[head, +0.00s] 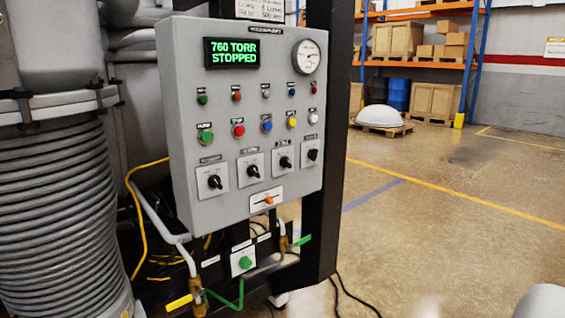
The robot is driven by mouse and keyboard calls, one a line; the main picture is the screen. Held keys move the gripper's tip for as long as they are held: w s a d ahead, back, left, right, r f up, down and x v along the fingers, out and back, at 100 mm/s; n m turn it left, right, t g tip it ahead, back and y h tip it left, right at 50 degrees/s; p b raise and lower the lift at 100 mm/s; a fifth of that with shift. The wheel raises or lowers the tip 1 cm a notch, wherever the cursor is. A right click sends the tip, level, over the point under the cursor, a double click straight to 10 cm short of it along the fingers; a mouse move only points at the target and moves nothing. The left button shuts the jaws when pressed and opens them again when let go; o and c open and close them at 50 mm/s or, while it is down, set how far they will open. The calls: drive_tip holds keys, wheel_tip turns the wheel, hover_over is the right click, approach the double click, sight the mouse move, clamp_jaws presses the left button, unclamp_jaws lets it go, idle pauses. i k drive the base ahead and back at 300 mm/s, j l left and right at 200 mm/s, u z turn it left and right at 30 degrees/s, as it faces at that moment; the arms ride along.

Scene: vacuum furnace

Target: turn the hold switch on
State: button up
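A grey control panel (180,110) stands in the middle left of the head view. Its lower part carries a row of several black rotary switches on pale square plates: a leftmost one (214,182), a second (253,171), a third (285,162) and a rightmost one (312,155). An orange-handled control (268,200) sits on a white plate below them. The small labels are too blurred to read, so I cannot tell which is the hold switch. The display (232,54) reads "760 TORR STOPPED". My gripper is not in view.
Coloured buttons (238,131) and a round gauge (306,57) are higher on the panel. Below are a green button box (245,262) and valves with yellow (178,303) and green (302,240) handles. A ribbed cylinder (60,200) stands left. Floor at right is open.

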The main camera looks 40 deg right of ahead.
sight(284, 161)
drive_tip(key=i+z, duration=0.15)
drive_tip(key=z, duration=1.6)
